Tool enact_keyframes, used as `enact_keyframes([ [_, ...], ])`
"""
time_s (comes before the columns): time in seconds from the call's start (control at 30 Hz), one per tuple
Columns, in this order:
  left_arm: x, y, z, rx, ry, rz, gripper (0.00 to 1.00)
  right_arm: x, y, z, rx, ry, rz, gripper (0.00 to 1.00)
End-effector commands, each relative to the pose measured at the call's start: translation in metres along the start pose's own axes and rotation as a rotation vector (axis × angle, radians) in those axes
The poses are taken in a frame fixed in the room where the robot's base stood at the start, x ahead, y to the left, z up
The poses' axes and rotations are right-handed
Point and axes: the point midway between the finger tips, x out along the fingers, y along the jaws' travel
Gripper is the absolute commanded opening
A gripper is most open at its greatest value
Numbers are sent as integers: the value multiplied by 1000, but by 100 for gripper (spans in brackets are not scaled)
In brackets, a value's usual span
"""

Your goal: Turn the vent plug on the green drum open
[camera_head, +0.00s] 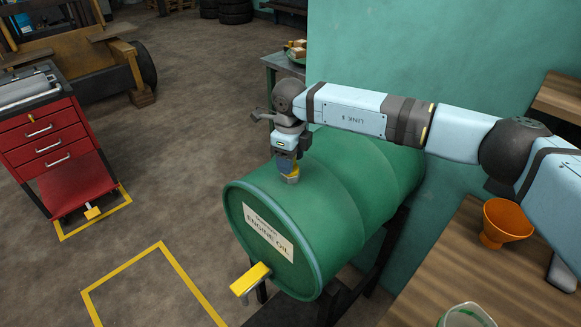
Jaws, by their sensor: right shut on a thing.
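The green drum (337,220) lies on its side on a dark stand, with an "ENGINE OIL" label (268,233) on its front end. My right gripper (289,178) points down at the top of the drum near the front rim. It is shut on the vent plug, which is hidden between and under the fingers. How far the plug is turned cannot be seen. A yellow tap-like part (250,279) sticks out low on the drum's front end. My left gripper is not in view.
An orange funnel (504,222) and a clear container (465,316) stand on the wooden bench (438,275) at the right. A red tool cabinet (45,143) stands at the left. A green wall rises behind the drum. The floor between cabinet and drum is free, with yellow markings.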

Motion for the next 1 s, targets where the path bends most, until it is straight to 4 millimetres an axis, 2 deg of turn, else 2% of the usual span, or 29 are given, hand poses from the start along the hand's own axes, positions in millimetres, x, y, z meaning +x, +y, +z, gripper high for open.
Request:
enact_keyframes([
  [0.03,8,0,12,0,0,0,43,6,-1,0,-45,-3,-2,27],
  [0.33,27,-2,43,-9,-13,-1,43,5,0,1,-331,-3,-3,27],
  [1.0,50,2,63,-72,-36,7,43,2,0,0,-953,-2,-2,27],
])
